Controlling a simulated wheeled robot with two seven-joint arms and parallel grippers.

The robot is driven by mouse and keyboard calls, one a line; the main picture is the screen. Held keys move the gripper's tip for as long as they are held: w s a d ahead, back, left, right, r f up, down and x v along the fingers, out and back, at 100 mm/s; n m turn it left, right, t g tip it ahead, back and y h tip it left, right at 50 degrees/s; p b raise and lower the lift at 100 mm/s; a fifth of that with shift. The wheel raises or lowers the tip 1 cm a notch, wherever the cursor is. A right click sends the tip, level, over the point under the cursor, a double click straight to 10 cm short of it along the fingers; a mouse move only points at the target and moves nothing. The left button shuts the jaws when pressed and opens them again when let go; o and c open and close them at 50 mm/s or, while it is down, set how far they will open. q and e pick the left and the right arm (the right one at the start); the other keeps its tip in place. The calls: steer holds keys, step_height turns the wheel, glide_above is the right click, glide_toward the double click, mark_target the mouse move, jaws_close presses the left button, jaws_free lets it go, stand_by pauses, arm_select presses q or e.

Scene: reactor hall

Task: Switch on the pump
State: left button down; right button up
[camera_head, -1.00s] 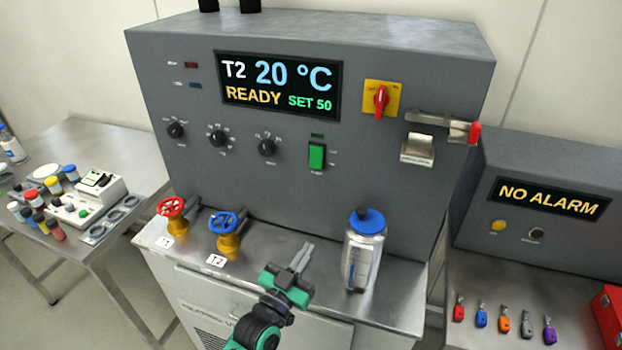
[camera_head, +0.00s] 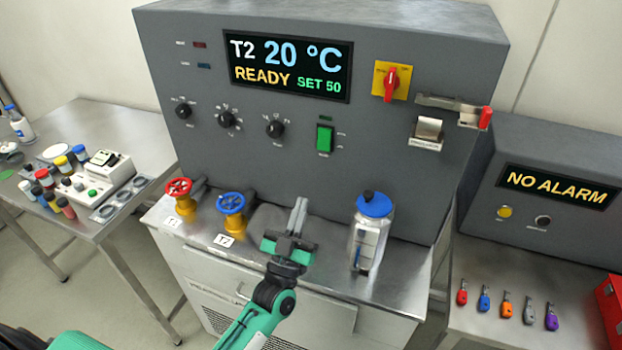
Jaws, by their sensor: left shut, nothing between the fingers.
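The grey control cabinet (camera_head: 300,190) fills the middle of the view. Its green rocker switch (camera_head: 324,139) sits on the front face below the display, with a small dark green lamp above it and labels too small to read. The display (camera_head: 289,66) reads T2 20 °C, READY, SET 50. A red rotary handle (camera_head: 391,83) on a yellow plate stands upright at upper right. My left gripper (camera_head: 299,207) is shut and empty, fingers pointing up toward the cabinet, below the green switch and apart from it. My right gripper is not in view.
A red valve wheel (camera_head: 178,188) and a blue valve wheel (camera_head: 231,202) stand left of my gripper. A blue-capped canister (camera_head: 369,240) stands close on its right.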

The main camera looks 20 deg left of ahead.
mark_target(324, 145)
arm_select(q)
steer(key=shift+w+f+p+x, duration=0.35)
steer(key=shift+p+x, duration=0.65)
steer(key=shift+x, duration=1.05)
steer(key=shift+w+f+p+x, duration=0.3)
steer(key=shift+p+x, duration=0.65)
steer(key=shift+x, duration=1.1)
steer(key=shift+w+f+p+x, duration=0.2)
steer(key=shift+f+p+x, duration=0.25)
steer(key=shift+p+x, duration=1.1)
steer(key=shift+w+r+b, duration=0.3)
steer(key=shift+w+b, duration=0.1)
steer(key=shift+b, duration=0.15)
steer(key=shift+f, duration=0.1)
